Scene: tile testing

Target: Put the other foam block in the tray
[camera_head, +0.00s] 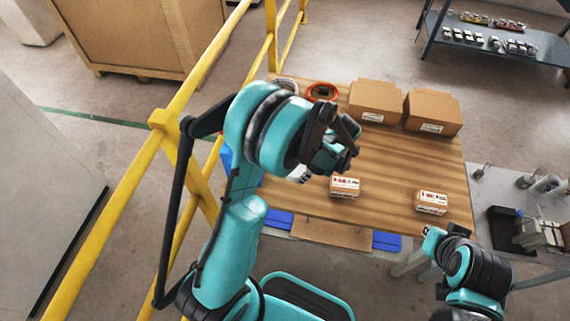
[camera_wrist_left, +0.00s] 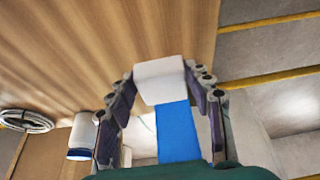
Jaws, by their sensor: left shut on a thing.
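My left gripper (camera_head: 336,152) is above the left part of the wooden table and partly hidden by its own wrist. In the left wrist view its fingers (camera_wrist_left: 160,92) are shut on a white block (camera_wrist_left: 160,70), which I take for the foam block. A blue strip (camera_wrist_left: 178,132) shows below the block; I cannot tell whether it belongs to it. Another white piece with a blue end (camera_wrist_left: 83,135) is left of the fingers. I cannot make out the tray for certain. My right gripper (camera_head: 431,238) is by the table's front right edge; its fingers are too small to read.
The wooden table (camera_head: 390,180) bears two large cardboard boxes (camera_head: 376,100) (camera_head: 432,111) at the back and two small labelled boxes (camera_head: 345,187) (camera_head: 432,202) nearer. An orange-red ring (camera_head: 322,91) lies at the back left. A yellow rail (camera_head: 150,150) runs along the left.

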